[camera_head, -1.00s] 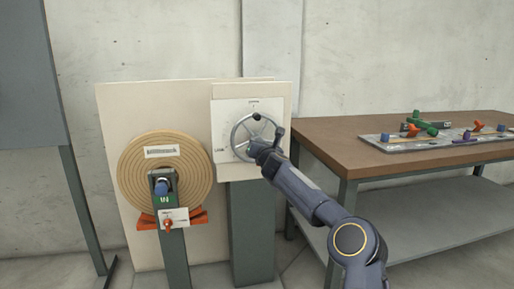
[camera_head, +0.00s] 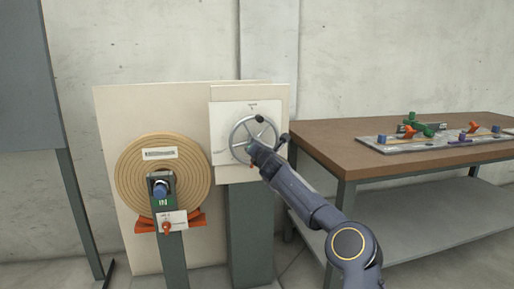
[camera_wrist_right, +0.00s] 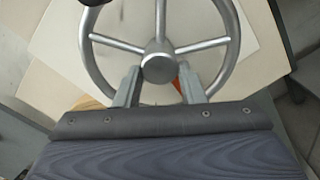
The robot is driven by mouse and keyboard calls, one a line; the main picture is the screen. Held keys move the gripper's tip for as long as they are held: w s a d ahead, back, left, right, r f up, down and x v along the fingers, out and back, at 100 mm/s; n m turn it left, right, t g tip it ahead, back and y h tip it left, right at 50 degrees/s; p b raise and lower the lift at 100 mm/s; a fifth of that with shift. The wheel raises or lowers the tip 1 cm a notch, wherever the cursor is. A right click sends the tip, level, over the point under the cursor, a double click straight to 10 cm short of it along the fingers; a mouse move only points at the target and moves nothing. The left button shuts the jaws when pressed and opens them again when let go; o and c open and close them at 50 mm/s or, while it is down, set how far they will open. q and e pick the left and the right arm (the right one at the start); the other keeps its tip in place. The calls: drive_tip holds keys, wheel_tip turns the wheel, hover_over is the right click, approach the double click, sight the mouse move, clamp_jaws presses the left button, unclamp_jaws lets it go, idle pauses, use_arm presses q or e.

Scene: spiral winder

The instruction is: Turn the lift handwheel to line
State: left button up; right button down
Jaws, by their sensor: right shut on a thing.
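The lift handwheel (camera_head: 232,137) is a silver spoked wheel on a white plate (camera_head: 222,116) with small markings, too small to read. A dark knob (camera_head: 259,118) sits on its upper rim. In the right wrist view the wheel's hub (camera_wrist_right: 158,68) lies between the two fingers of my right gripper (camera_wrist_right: 159,80). In the head view this gripper (camera_head: 252,149) is at the wheel's lower middle and hides part of it. It is shut on the handwheel; the exact contact is hard to see. An orange-red part (camera_wrist_right: 178,88) shows behind the fingers. My left gripper is out of view.
A brown-topped bench (camera_head: 325,136) with a grey tray of coloured parts (camera_head: 398,144) stands at the right.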

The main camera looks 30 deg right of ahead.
drive_tip(key=shift+d+r, duration=0.15)
idle(0.4)
drive_tip(key=c, duration=1)
unclamp_jaws()
drive_tip(key=shift+o, duration=0.2)
drive_tip(key=b+v, duration=0.5)
drive_tip(key=v, duration=0.3)
